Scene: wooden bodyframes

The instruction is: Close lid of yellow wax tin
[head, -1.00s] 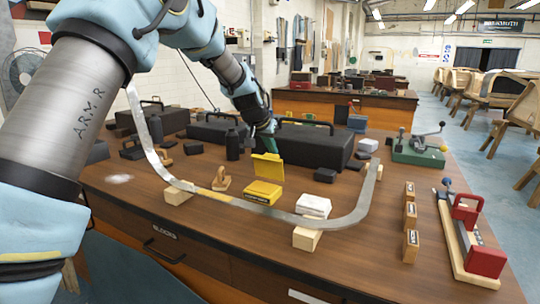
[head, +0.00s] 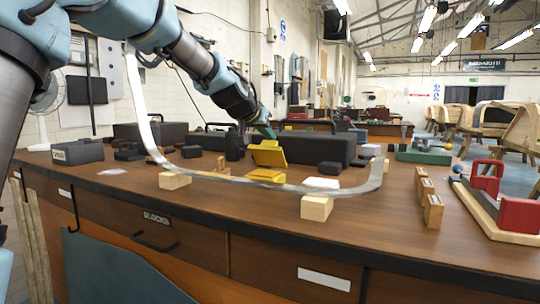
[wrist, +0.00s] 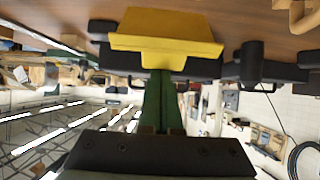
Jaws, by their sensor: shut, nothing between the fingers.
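The yellow wax tin (head: 266,175) sits on the wooden bench behind the curved metal strip. Its yellow lid (head: 268,154) stands raised and tilted back from the base. My gripper (head: 268,134) reaches down from the upper left, just behind the lid's upper edge. In the wrist view the green fingers (wrist: 162,82) are together and empty, with their tips at the yellow lid (wrist: 165,35). I cannot tell whether they touch it.
The curved metal strip (head: 235,180) rests on wooden blocks (head: 317,207) in front of the tin. Black cases (head: 313,148) stand behind it.

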